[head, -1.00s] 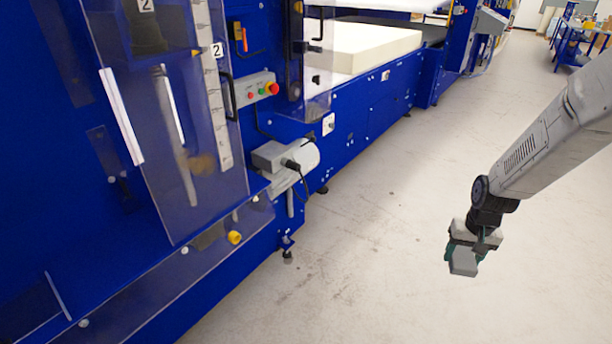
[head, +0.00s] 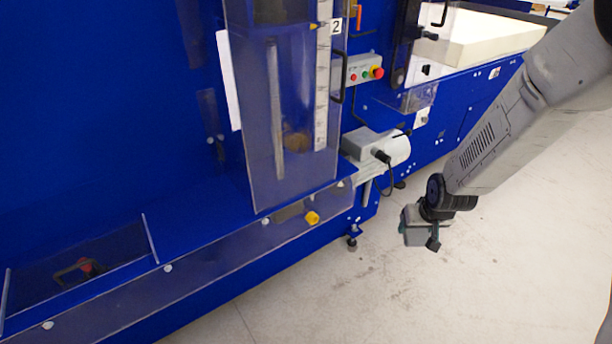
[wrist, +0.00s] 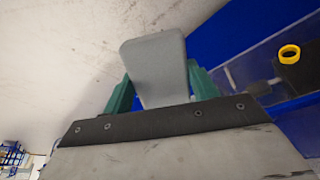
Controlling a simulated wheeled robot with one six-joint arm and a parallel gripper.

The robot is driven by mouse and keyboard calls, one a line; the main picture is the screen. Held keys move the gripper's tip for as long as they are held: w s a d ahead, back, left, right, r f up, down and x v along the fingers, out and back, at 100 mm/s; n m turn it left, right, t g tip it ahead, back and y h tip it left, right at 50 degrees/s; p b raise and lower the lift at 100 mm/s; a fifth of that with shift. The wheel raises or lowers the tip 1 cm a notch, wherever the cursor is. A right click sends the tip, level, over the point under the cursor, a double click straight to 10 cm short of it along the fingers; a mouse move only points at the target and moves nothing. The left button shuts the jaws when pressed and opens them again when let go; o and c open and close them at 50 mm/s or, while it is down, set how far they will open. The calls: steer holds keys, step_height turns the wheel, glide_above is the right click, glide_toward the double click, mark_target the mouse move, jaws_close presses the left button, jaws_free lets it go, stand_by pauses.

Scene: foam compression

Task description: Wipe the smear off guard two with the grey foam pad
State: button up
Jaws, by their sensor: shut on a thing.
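Guard two is the clear upright panel (head: 300,185) on the blue machine in the head view, with a "2" label at its upper right. A brownish smear (head: 296,141) shows in its lower middle part. My gripper (head: 420,240) is off to the right of the guard and lower, over the floor. The grey foam pad (wrist: 157,70) is between its green fingers (wrist: 160,88) in the wrist view, and they are shut on it. The pad is clear of the guard and touches nothing else.
A grey motor (head: 380,148) juts out between the guard and my gripper. A control box with a red button (head: 376,72) is right of the guard. Open floor (head: 320,300) lies in front.

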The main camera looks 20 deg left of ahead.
steer(key=s+a+r+n+t+y, duration=0.2)
steer(key=a+n+t, duration=0.1)
steer(key=a, duration=0.8)
steer(key=n+t+y, duration=0.4)
steer(key=t+y, duration=0.1)
steer(key=y, duration=0.6)
glide_toward(278, 151)
steer(key=shift+x, duration=2.3)
steer(key=shift+x, duration=1)
steer(key=shift+r, duration=0.1)
